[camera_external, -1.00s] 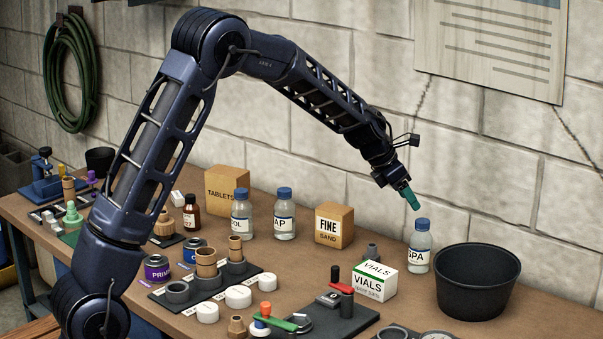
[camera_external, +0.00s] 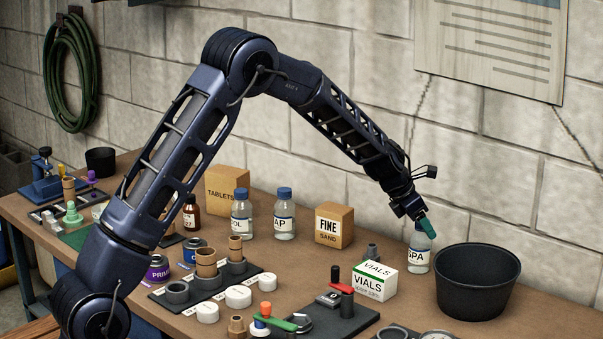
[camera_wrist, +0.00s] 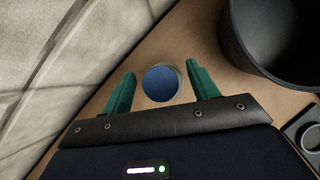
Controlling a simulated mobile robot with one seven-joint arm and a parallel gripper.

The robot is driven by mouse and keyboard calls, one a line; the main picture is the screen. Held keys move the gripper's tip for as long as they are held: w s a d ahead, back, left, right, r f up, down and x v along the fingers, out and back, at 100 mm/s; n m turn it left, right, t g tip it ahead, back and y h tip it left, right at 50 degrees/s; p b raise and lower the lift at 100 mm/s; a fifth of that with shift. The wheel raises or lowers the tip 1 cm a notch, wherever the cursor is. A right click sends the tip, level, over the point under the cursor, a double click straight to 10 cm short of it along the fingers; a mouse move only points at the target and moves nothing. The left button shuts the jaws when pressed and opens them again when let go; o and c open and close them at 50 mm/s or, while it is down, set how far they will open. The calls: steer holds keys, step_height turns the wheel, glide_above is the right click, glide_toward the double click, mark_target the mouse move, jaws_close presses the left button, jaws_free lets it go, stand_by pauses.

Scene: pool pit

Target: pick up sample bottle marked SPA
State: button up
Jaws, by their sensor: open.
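The sample bottle marked SPA (camera_external: 418,254) stands upright on the bench, left of the black bucket. It is clear with a white label, and its blue cap is mostly hidden by my gripper (camera_external: 424,222) in the external view. In the wrist view the blue cap (camera_wrist: 161,84) sits between the two green fingers of my gripper (camera_wrist: 161,88), toward their tips. The fingers are open, with a gap on each side of the cap. I cannot tell how far down the bottle the fingertips reach.
The black bucket (camera_external: 476,282) stands close to the right of the bottle. A VIALS box (camera_external: 375,282) is in front of it to the left. A FINE SAND box (camera_external: 334,227) and bottles marked AP (camera_external: 284,222) and OL (camera_external: 241,222) stand further left. The block wall (camera_external: 450,170) is behind.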

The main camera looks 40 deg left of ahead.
jaws_close()
